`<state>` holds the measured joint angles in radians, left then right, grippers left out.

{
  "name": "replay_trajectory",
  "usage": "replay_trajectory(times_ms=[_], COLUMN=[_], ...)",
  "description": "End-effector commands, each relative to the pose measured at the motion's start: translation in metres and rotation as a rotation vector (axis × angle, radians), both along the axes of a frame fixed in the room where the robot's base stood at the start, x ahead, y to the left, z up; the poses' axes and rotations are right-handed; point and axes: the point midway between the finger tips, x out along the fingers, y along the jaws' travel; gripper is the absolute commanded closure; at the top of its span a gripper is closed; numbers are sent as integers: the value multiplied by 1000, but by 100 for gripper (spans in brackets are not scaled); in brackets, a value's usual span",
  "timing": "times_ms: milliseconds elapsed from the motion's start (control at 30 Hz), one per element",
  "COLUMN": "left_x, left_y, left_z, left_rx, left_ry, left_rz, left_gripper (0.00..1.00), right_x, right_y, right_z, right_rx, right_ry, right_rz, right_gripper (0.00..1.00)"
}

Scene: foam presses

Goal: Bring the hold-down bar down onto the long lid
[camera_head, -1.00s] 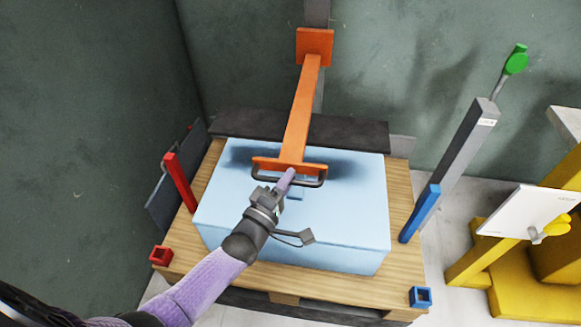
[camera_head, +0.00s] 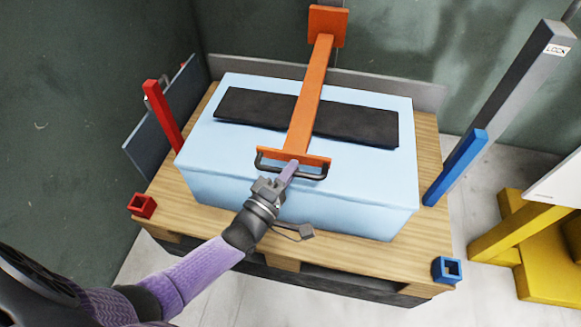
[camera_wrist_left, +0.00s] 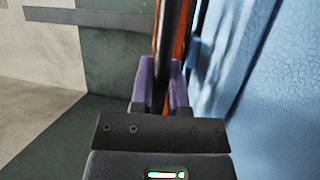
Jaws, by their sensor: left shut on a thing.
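The orange hold-down bar (camera_head: 311,90) runs from an orange plate at the back wall to a crosspiece with a black handle (camera_head: 318,177) at the front. A long black slab (camera_head: 250,106) lies under the bar, at or just above the top of a long pale blue block (camera_head: 380,170); I cannot tell if they touch. My left gripper (camera_head: 290,172) is shut on the handle. In the left wrist view, its purple fingers (camera_wrist_left: 160,85) flank the dark handle rod (camera_wrist_left: 167,45). My right gripper is not in view.
The block sits on a wooden pallet (camera_head: 160,205). A red post (camera_head: 163,115) and red socket (camera_head: 143,206) are at left. A blue post (camera_head: 455,167), blue socket (camera_head: 447,270) and grey post marked LOCK (camera_head: 530,75) are at right. A yellow stand (camera_head: 505,240) is farther right.

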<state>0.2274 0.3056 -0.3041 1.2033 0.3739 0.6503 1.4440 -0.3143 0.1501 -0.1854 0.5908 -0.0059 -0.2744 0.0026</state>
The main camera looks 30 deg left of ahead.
Motion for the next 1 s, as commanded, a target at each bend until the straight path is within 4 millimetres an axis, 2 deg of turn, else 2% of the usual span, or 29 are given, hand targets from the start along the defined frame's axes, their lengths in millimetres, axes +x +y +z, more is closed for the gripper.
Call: replay_trajectory(times_ms=[267,300,467,767,867,1000], left_x=[0,0,0,-3,-20,-56], left_y=[-4,-4,-3,-1,1,6], left_z=[0,0,1,0,-1,-6], left_rx=[0,-1,0,0,1,0], left_ry=[0,-1,-2,0,2,1], left_rz=[-8,-8,-6,-3,-4,-5], left_gripper=[100,78,45,45,45,45], right_x=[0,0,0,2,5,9], right_y=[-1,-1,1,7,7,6], right_z=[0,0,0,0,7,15], right_rx=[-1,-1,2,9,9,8], right_ry=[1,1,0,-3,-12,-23], right_rz=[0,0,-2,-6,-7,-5], right_gripper=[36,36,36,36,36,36])
